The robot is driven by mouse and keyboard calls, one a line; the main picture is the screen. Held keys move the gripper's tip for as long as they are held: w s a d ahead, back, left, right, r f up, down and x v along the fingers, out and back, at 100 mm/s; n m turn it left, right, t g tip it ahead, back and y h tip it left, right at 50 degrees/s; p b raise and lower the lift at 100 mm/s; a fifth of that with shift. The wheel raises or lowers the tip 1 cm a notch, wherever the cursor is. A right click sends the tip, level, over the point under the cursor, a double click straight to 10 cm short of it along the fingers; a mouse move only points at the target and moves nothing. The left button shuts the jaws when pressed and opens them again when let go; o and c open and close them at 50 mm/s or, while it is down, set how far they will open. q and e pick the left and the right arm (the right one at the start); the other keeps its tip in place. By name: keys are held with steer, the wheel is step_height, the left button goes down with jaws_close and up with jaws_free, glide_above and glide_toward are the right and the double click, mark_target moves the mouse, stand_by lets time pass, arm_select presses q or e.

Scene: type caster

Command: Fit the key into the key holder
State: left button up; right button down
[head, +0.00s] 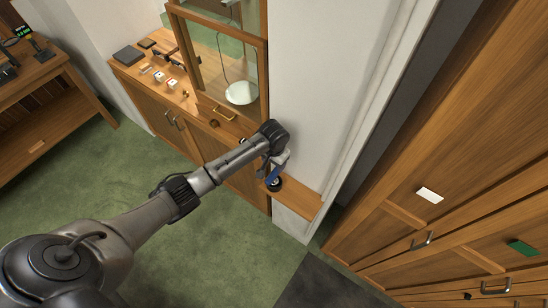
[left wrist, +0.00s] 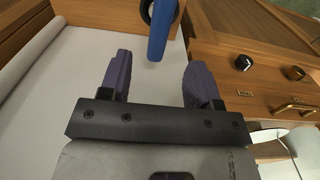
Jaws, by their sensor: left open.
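A blue bar-shaped piece (left wrist: 161,28), which may be the key, shows beyond my fingertips in the left wrist view. Its near end lies between the fingertips' lines of sight, and I cannot tell how deep it is between them. A dark round piece with a pale centre (left wrist: 147,12) is beside it, perhaps the key holder. In the head view the blue piece (head: 273,176) and the round piece (head: 275,186) are at the small wooden ledge, partly behind my left gripper (head: 277,163). In the left wrist view my left gripper (left wrist: 160,61) has its purple fingers apart. My right gripper is out of view.
A wooden cabinet (head: 190,108) with a glazed front and small items on its top stands left of the ledge (head: 305,202). A white wall (head: 313,80) rises behind the ledge. Large wooden drawers (head: 460,180) are at right. Green floor (head: 220,245) is open.

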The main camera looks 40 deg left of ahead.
arm_select(q)
steer(key=shift+r, duration=1.6)
steer(key=s+d+f+m+p, duration=0.1)
steer(key=s+d+f+m, duration=0.15)
steer(key=s+d, duration=0.55)
steer(key=s+d+r+t+p, duration=0.1)
steer(key=s+r, duration=0.3)
steer(key=s, duration=0.7)
steer(key=s+d+r+t+p, duration=0.1)
steer(key=s+r, duration=0.3)
steer(key=s, duration=0.8)
steer(key=shift+s+d+r+m+t+p, duration=0.25)
steer(key=shift+d+m+t+p, duration=0.15)
steer(key=shift+d+t, duration=0.4)
